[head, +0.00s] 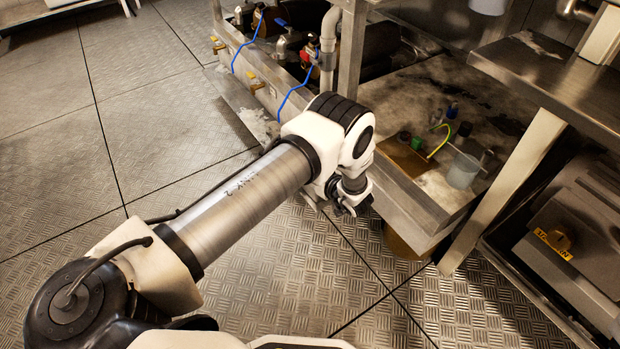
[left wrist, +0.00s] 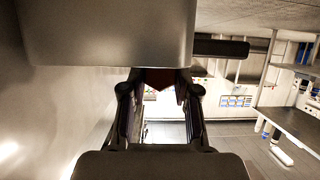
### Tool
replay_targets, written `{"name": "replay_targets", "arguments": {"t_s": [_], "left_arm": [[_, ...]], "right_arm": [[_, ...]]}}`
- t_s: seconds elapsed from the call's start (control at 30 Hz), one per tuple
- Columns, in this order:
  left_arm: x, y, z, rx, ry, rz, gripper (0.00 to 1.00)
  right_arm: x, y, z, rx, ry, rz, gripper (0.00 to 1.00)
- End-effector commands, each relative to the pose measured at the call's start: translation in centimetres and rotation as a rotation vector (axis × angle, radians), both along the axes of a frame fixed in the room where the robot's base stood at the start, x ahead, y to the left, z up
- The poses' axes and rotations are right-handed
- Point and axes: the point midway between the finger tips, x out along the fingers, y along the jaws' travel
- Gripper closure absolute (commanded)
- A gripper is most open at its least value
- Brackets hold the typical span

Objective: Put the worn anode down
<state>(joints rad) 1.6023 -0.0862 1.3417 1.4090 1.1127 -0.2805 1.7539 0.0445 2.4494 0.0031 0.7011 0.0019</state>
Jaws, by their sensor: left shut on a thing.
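My left gripper (head: 345,206) hangs over the patterned floor, just left of the low metal bench, in the head view. In the left wrist view its two dark fingers (left wrist: 160,118) stand apart, with a small reddish-brown piece (left wrist: 158,78) between them near the top. I take this piece to be the worn anode, held in the gripper; most of it is hidden. In the head view I cannot make out the anode. My right gripper is in neither view.
The bench (head: 392,196) bears a brown mat (head: 405,160), a clear beaker (head: 463,171) and small bottles. A brown container (head: 402,246) stands partly hidden beneath its front edge. A steel shelf (head: 545,80) overhangs at right. Pipes with blue hoses (head: 297,90) run behind. Floor at left is clear.

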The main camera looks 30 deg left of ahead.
Motion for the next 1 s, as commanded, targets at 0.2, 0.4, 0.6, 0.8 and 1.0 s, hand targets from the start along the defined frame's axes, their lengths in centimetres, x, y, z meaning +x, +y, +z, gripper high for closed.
{"name": "replay_targets", "arguments": {"t_s": [0.2, 0.4, 0.6, 0.8, 1.0], "left_arm": [[0.1, 0.0, 0.1, 0.0, -0.002, 0.0, 1.0], [0.0, 0.0, -0.6, 0.0, -0.002, 0.0, 1.0], [0.0, 0.0, -1.2, 0.0, -0.001, -0.001, 1.0], [-0.1, 0.0, -1.2, -0.003, 0.001, -0.001, 0.45], [0.0, 0.0, -1.2, -0.001, 0.0, -0.001, 0.45]], "right_arm": [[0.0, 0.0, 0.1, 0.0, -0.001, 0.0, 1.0], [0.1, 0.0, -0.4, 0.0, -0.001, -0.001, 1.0], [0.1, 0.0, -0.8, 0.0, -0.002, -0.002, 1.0], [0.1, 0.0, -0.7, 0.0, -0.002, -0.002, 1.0], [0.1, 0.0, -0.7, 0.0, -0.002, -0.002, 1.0]]}}
